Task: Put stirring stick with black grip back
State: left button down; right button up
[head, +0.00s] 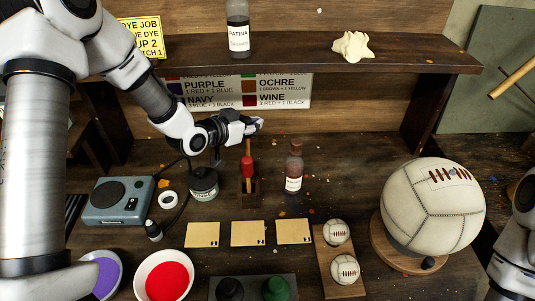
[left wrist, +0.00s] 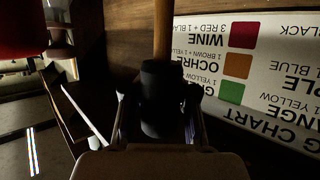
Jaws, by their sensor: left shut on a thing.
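My left gripper (head: 252,126) is shut on the black grip (left wrist: 162,95) of a stirring stick, in front of the colour chart. The stick's wooden shaft (left wrist: 162,30) runs out of the grip in the left wrist view, which shows the chart upside down. In the head view, a length of wood (head: 248,147) shows just below my gripper, above a red grip (head: 247,167). The red grip stands at a small dark wooden holder (head: 249,191) on the bench. I cannot tell whether the held stick's lower end touches the holder.
A dark jar (head: 204,184) stands left of the holder and a brown bottle (head: 294,168) right of it. A shelf (head: 290,58) runs above. Three tan cards (head: 248,233) lie in front. A large leather ball (head: 433,207) sits at right.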

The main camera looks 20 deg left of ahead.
aim_at(248, 142)
pick_arm(q)
notch_tip(248, 142, down, 6)
jog(key=shift+w+f+p, duration=0.15)
jog(key=shift+f+p, duration=0.05)
jog(key=shift+p, duration=0.2)
jog(key=shift+a+r, duration=0.1)
jog(key=shift+s, duration=0.25)
jog(key=c, duration=1.2)
grip_release()
jog(key=shift+w+f, duration=0.15)
jog(key=shift+f, duration=0.05)
jog(key=shift+r, duration=0.35)
jog(key=v, duration=1.2)
